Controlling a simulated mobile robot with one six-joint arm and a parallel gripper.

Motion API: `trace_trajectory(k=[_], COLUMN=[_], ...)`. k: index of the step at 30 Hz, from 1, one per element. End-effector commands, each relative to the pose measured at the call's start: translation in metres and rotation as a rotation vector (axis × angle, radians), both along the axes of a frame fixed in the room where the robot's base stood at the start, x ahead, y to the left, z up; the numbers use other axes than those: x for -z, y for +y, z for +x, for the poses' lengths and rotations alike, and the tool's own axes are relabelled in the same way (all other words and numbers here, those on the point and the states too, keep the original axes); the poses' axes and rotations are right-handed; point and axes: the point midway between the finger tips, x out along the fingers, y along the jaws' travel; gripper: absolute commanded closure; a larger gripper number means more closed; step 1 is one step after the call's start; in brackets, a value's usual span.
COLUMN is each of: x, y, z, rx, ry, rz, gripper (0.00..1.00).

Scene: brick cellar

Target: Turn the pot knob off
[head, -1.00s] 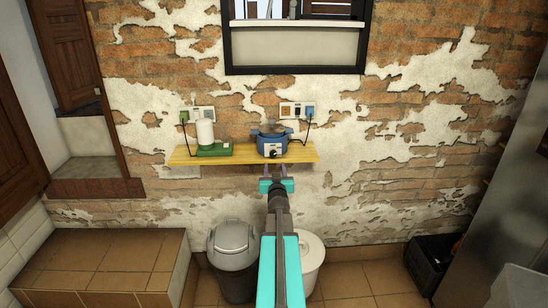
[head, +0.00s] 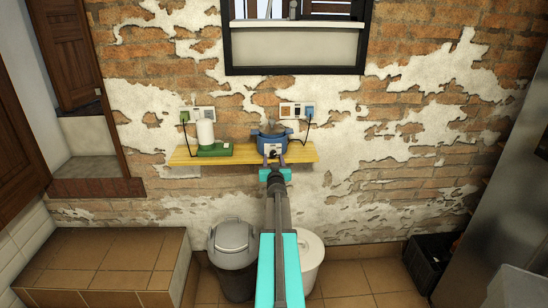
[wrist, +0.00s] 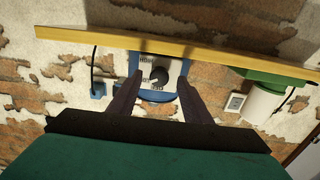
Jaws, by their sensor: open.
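The blue pot (head: 268,138) stands on the yellow wooden shelf (head: 226,159) against the brick wall. Its pale front panel (wrist: 146,90) carries a round black knob (wrist: 159,76) with small markings around it, too small to read. My gripper (head: 274,159) is open in front of the panel. In the wrist view its two dark fingers (wrist: 158,78) stand one on each side of the knob, with a gap to it on both sides. I cannot tell how deep the fingertips reach around the knob.
A green appliance with a white cylinder (head: 205,135) stands on the shelf left of the pot. Wall sockets (head: 297,110) with cords are behind. A grey bin (head: 232,250) and a white bin (head: 310,262) stand below the shelf.

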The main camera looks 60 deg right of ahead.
Motion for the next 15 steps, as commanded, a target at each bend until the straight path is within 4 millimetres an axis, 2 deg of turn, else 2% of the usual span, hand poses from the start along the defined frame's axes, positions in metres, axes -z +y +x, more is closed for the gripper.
trace_trajectory(k=[6, 15], x=[-0.0002, 0.0002], y=[-0.0111, -0.0132], z=[0.0081, 0.0096], rx=[0.0, 0.0], ry=[0.0, 0.0], rz=[0.0, 0.0], gripper=[0.55, 0.55])
